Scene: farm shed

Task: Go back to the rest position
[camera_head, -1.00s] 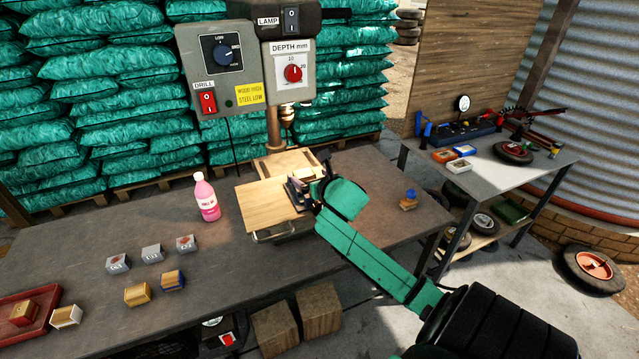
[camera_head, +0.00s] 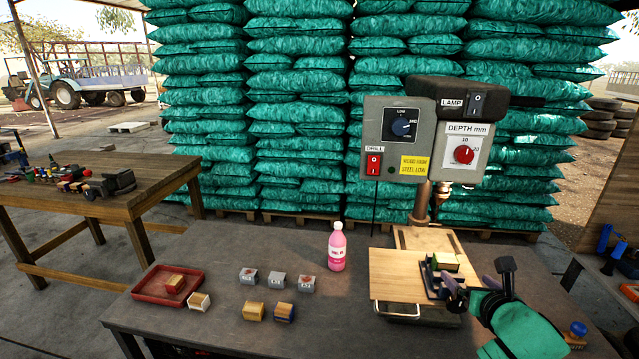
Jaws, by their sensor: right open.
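My right gripper (camera_head: 462,290) is open, just to the right of the vise (camera_head: 433,281) on the drill press table. Its green arm comes in from the lower right. A small wooden block (camera_head: 444,261) with a green part shows at the vise. I cannot tell whether a finger still touches the vise. The drill press (camera_head: 398,140) stands behind, with a wooden board (camera_head: 395,275) on its base. My left gripper is not in view.
A pink bottle (camera_head: 337,247) stands left of the press. Several small blocks and a red tray (camera_head: 150,287) lie on the left of the workbench (camera_head: 215,310). A brush-topped block (camera_head: 576,330) is at right. A wooden table (camera_head: 110,205) stands far left.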

